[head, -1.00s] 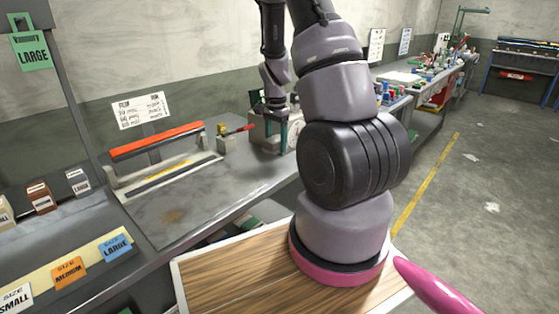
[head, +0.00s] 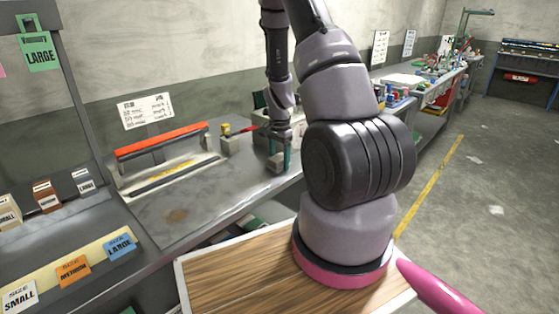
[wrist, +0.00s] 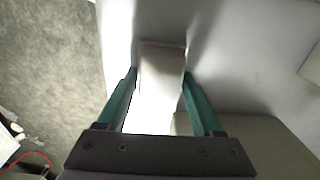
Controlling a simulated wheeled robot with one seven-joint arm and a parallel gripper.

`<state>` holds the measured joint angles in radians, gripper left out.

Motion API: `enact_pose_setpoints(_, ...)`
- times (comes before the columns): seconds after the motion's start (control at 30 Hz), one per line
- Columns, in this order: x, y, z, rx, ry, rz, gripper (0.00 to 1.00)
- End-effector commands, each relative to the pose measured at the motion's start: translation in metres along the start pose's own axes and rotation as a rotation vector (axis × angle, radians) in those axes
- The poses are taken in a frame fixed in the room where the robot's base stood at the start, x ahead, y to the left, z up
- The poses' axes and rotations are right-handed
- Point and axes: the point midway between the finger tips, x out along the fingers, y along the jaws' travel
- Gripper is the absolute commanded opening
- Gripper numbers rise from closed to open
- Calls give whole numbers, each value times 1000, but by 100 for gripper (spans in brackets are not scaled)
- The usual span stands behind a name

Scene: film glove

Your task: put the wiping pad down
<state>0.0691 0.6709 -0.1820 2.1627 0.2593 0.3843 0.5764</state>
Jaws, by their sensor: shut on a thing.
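My gripper (head: 280,155) is low over the bench's front edge in the head view, behind my upper arm. In the wrist view my gripper (wrist: 158,82) has its two teal fingers on either side of a pale, blocky wiping pad (wrist: 162,66) and is shut on it. The pad's lower part is washed out by glare in the wrist view. In the head view the pad is small and mostly hidden by the fingers. I cannot tell whether it touches the bench.
The grey bench (head: 215,200) has clear surface left of my gripper. A sealer with a red-orange bar (head: 162,140) stands further left. A pale block (wrist: 255,140) lies close to the right finger in the wrist view. Open floor (wrist: 50,60) shows beyond the bench edge.

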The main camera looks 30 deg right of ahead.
Motion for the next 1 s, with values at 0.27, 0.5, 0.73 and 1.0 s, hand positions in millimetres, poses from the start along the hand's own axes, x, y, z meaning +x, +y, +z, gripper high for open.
enact_pose_setpoints(0.27, 7, 4, 2, -1, -3, 10, 98)
enact_pose_setpoints(0.5, 8, 6, 2, -2, -5, 13, 98)
enact_pose_setpoints(0.73, 5, 6, 2, -2, -4, 13, 98)
enact_pose_setpoints(1.0, -41, 2, 1, -3, -1, 4, 98)
